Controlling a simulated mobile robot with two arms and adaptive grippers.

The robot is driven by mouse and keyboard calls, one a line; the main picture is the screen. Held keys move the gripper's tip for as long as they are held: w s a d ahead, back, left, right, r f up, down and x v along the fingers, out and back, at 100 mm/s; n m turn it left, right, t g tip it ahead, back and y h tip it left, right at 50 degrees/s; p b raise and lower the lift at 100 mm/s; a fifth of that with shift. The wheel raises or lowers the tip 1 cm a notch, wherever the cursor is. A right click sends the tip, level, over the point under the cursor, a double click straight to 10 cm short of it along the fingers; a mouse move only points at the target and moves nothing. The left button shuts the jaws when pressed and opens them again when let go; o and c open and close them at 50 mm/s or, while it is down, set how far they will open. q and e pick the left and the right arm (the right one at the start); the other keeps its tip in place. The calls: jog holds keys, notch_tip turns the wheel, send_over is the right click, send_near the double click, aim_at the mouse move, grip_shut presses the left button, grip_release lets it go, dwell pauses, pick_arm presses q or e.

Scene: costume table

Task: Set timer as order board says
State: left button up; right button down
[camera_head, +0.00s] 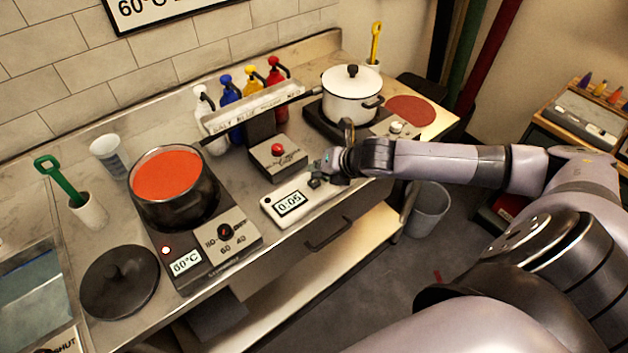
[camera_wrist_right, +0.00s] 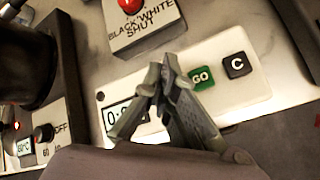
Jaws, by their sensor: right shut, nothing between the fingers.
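The timer (camera_head: 289,203) is a white box at the front edge of the counter, its display reading 0:05. In the right wrist view the timer (camera_wrist_right: 234,97) shows a green GO button (camera_wrist_right: 201,77) and a dark C button (camera_wrist_right: 238,66); its display (camera_wrist_right: 118,118) is partly hidden by my fingers. My right gripper (camera_head: 318,178) is shut and empty over the right part of the timer; in the wrist view its fingertips (camera_wrist_right: 154,75) are just left of GO. I cannot tell if they touch. The order board (camera_head: 170,10) is cut off at the top; "60°C" is readable. My left gripper is not in view.
A pot of red liquid (camera_head: 168,180) stands on a hotplate reading 60°C (camera_head: 186,262), with a black lid (camera_head: 119,281) beside it. A box with a red button (camera_head: 278,158) is behind the timer. A white pot (camera_head: 351,97) stands at the back right.

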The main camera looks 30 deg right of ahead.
aim_at(317, 180)
jog(key=shift+f, duration=0.1)
dwell(0.4)
jog(key=shift+f, duration=0.35)
jog(key=shift+f, duration=0.5)
dwell(0.6)
jog(key=shift+r, duration=0.1)
jog(key=shift+r+p, duration=0.85)
jog(key=shift+p, duration=0.25)
notch_tip(317, 180, up, 5)
jog(key=p, duration=0.5)
jog(key=shift+p, duration=0.3)
